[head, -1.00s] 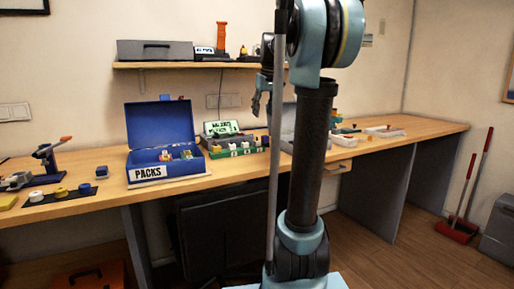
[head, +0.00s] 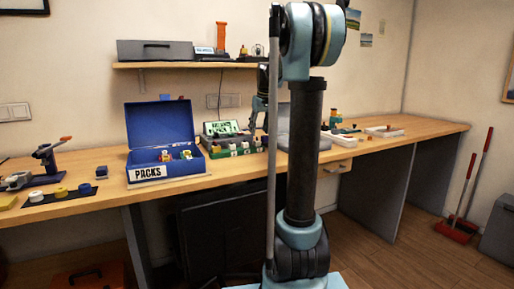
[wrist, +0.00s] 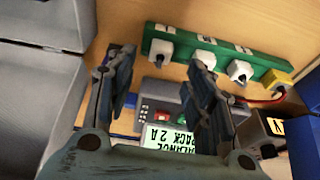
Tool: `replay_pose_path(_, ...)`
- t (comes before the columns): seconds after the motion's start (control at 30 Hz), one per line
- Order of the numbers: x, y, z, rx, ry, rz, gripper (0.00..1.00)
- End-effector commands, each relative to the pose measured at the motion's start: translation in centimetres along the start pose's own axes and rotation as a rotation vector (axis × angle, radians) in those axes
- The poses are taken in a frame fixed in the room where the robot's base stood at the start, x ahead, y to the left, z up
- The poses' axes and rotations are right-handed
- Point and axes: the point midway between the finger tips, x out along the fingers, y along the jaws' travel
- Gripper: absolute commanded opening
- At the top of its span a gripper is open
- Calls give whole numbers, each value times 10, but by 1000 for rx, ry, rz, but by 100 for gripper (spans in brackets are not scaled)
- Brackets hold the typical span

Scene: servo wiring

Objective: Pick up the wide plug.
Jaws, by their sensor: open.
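A green rail (wrist: 190,42) with several white plugs runs across the upper part of the wrist view; it also shows on the bench in the head view (head: 217,155). The plugs include one at the left (wrist: 160,49), one in the middle (wrist: 204,58) and one at the right (wrist: 240,71). I cannot tell for sure which is the wide plug. My gripper (wrist: 163,75) is open and empty, its fingers pointing towards the rail. In the head view my gripper (head: 256,122) is above the bench by the rail, partly hidden by my arm.
A tester with a lit screen (wrist: 180,140) lies below and between my fingers in the wrist view. A yellow block (wrist: 277,80) with a red wire is at the rail's right end. The blue PACKS box (head: 155,175) stands left of the rail. A grey case (wrist: 45,22) is close by.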

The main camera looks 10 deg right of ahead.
Motion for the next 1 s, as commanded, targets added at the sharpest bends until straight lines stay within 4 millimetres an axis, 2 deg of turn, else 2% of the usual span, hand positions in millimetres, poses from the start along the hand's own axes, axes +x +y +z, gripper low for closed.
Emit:
replay_pose_path(0.27, 18, 0, -1, 0, 0, 0, 48)
replay_pose_path(0.53, 53, 0, -1, 0, 0, 0, 48)
replay_pose_path(0.87, 60, 0, -1, 0, 0, 0, 48)
replay_pose_path(0.9, 60, 0, -1, 0, 0, 0, 44)
replay_pose_path(1.0, 60, 0, -1, 0, 0, 0, 21)
